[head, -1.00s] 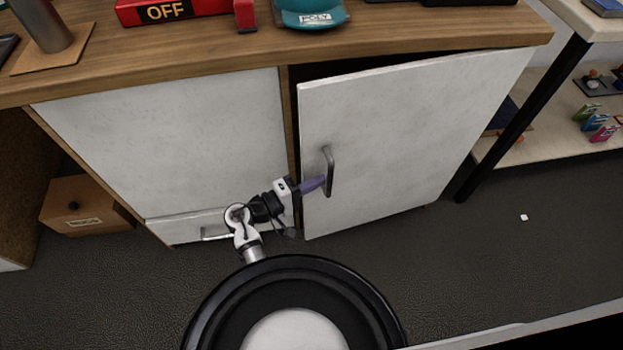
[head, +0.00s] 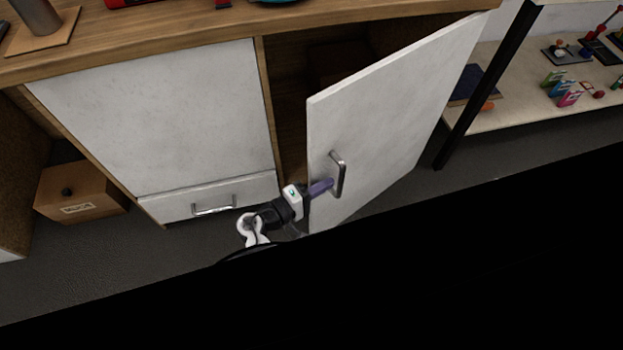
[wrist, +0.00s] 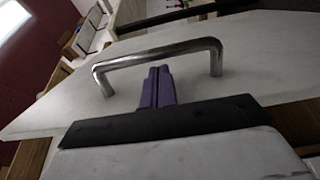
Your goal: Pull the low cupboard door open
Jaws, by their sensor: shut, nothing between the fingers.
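The low cupboard door (head: 395,115) is white and stands part open, hinged on its right, with a dark gap into the cupboard on its left. Its metal bar handle (head: 341,175) is near the lower free edge. My gripper (head: 324,187) has purple fingers, shut together and empty, reaching to the handle from the left. In the wrist view the fingers (wrist: 159,82) lie within the span of the handle (wrist: 160,56), with their tips at the bar. Whether the tips pass behind the bar I cannot tell.
A closed white panel (head: 150,110) and a drawer (head: 245,190) with a metal handle are left of the opening. A wooden box (head: 80,195) stands on the floor at left. A shelf (head: 510,95) with small items and a black post (head: 485,85) are at right. Black hides the lower head view.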

